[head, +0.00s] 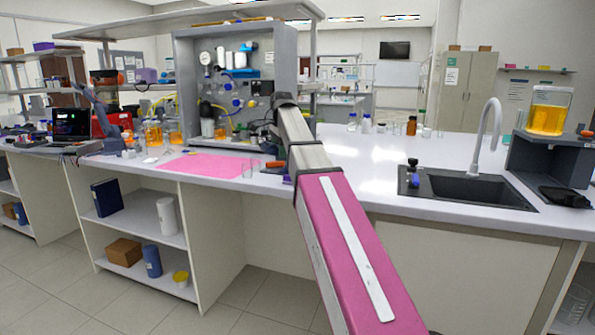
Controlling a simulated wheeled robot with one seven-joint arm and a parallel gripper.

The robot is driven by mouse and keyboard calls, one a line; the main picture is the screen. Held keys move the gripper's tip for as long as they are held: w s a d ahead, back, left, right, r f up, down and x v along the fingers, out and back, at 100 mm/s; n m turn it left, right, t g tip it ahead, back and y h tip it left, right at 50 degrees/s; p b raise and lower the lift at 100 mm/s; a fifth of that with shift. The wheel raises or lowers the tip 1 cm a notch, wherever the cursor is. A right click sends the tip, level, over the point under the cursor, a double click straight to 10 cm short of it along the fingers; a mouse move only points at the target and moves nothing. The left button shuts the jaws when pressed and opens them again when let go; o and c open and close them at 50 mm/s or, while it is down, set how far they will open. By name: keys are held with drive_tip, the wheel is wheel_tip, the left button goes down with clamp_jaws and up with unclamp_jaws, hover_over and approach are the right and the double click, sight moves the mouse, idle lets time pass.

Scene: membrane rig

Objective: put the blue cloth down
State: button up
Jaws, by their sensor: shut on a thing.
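My arm rises from the bottom right and reaches over the bench to a dark joint in front of the grey rig panel (182,75). My gripper is not clearly visible; the end of the arm is hidden behind its own links or lost among the dark parts of the rig. I cannot make out the blue cloth for certain. A small bluish-purple patch (288,180) shows at the arm's left edge on the bench, too small to identify. A pink mat (210,166) lies flat on the bench in front of the rig.
A dark sink (465,187) with a white tap (491,120) is at right. Several bottles stand at the back. The white bench top (365,160) between arm and sink is clear.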

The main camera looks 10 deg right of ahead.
drive_tip(key=w+d+f, duration=0.1)
drive_tip(key=d+f, duration=0.1)
drive_tip(key=w+d+f, duration=0.1)
drive_tip(key=w+d, duration=0.1)
drive_tip(key=d, duration=0.1)
drive_tip(key=w+d+f, duration=0.1)
drive_tip(key=d+f, duration=0.1)
drive_tip(key=d, duration=0.1)
drive_tip(key=shift+w+d+f, duration=0.2)
drive_tip(key=shift+d+f, duration=0.05)
drive_tip(key=shift+f, duration=1.95)
drive_tip(key=shift+f, duration=0.15)
drive_tip(key=o, duration=1)
